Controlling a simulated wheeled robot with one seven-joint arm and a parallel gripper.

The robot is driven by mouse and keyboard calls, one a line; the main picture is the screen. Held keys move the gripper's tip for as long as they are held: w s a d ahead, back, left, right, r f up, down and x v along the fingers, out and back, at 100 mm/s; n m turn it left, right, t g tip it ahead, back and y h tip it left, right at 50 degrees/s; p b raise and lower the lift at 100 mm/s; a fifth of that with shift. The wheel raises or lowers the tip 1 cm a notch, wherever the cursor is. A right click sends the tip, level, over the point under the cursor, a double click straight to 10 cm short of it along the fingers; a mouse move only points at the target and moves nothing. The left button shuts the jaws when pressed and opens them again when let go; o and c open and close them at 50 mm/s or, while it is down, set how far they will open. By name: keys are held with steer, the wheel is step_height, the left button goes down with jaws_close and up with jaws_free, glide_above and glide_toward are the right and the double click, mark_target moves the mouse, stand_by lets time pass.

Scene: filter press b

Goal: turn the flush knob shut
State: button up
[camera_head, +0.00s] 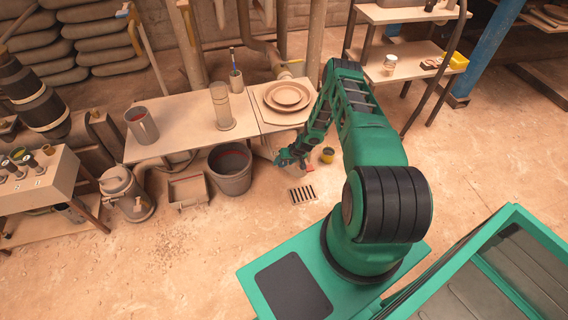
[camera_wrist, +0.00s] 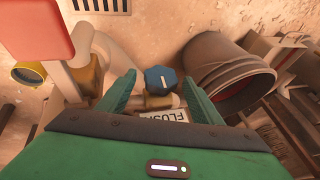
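The flush knob (camera_wrist: 160,80) is a blue, many-sided knob with a white line on its face, in the middle of the wrist view. The knob sits by a brass-coloured valve body (camera_wrist: 158,101) on pale pipework. My gripper (camera_wrist: 159,76) is open, its green fingers apart to the left and right of the knob. I see gaps between fingers and knob, and cannot tell how far off it is in depth. In the head view my gripper (camera_head: 288,159) is low beside the table; the knob is not clearly visible there.
A red plate (camera_wrist: 42,28) stands close at left in the wrist view, near a yellow-rimmed pot (camera_wrist: 28,73). A large grey bucket (camera_wrist: 228,78) lies close to the right. In the head view, the table (camera_head: 184,128) is above and left. A floor grate (camera_head: 302,194) lies on open floor.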

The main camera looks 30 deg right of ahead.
steer(key=v, duration=1)
steer(key=shift+s+r, duration=0.15)
steer(key=shift+r, duration=0.2)
stand_by(0.3)
